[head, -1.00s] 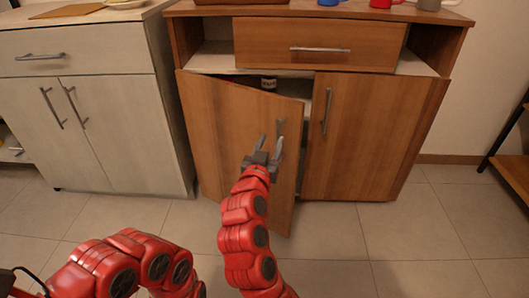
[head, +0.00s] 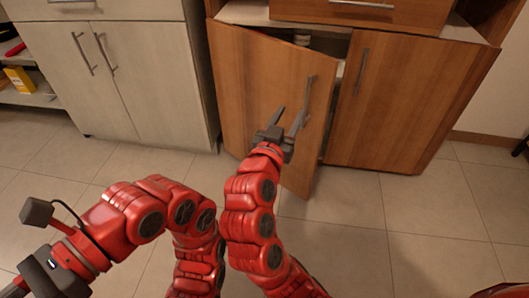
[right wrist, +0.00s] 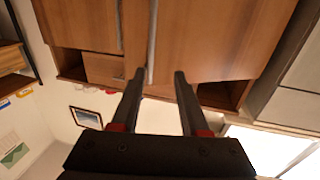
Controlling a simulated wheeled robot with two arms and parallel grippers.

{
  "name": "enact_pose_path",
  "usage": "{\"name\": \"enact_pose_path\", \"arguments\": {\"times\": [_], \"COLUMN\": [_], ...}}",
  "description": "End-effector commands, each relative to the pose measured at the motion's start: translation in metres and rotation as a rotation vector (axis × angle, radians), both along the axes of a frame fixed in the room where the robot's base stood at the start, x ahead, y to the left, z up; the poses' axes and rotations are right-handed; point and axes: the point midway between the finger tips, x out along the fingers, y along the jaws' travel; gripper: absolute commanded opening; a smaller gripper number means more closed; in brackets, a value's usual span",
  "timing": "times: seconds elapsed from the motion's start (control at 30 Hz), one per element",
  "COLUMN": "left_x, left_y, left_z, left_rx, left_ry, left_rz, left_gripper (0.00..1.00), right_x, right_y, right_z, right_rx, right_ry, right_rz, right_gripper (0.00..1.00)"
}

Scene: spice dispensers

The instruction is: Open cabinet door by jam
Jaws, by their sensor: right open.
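The brown wooden cabinet has its left door (head: 255,85) standing ajar, with a metal bar handle (head: 309,90) near its free edge. A small jar (head: 302,39) shows in the gap above this door; its label and contents are hidden. My right gripper (head: 289,115) is open and empty in front of the door, by the lower end of that handle. In the right wrist view, the fingers (right wrist: 159,73) point at the door, and the handle (right wrist: 152,45) runs down between them in the picture, nearer the left finger. My left arm's wrist is at lower left; its fingers are out of frame.
The cabinet's right door (head: 405,100) is shut, and a drawer (head: 385,12) is above. A pale cabinet (head: 140,85) stands to the left, with shelves holding a yellow box (head: 20,79) beyond it. Tiled floor (head: 420,220) is clear at the right.

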Motion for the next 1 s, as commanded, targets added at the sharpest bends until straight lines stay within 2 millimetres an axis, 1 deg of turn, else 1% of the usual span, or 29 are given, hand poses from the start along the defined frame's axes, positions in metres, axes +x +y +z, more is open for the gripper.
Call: {"name": "enact_pose_path", "arguments": {"times": [1.0], "left_x": [0.001], "left_y": [0.000], "left_z": [-0.016], "left_rx": [0.000], "left_ry": [0.000], "left_rz": [-0.004], "left_gripper": [0.50], "right_x": [-0.069], "right_y": [0.042], "right_z": [-0.001], "right_rx": [-0.004], "right_ry": [-0.001], "right_rz": [0.012], "right_gripper": [0.45]}}
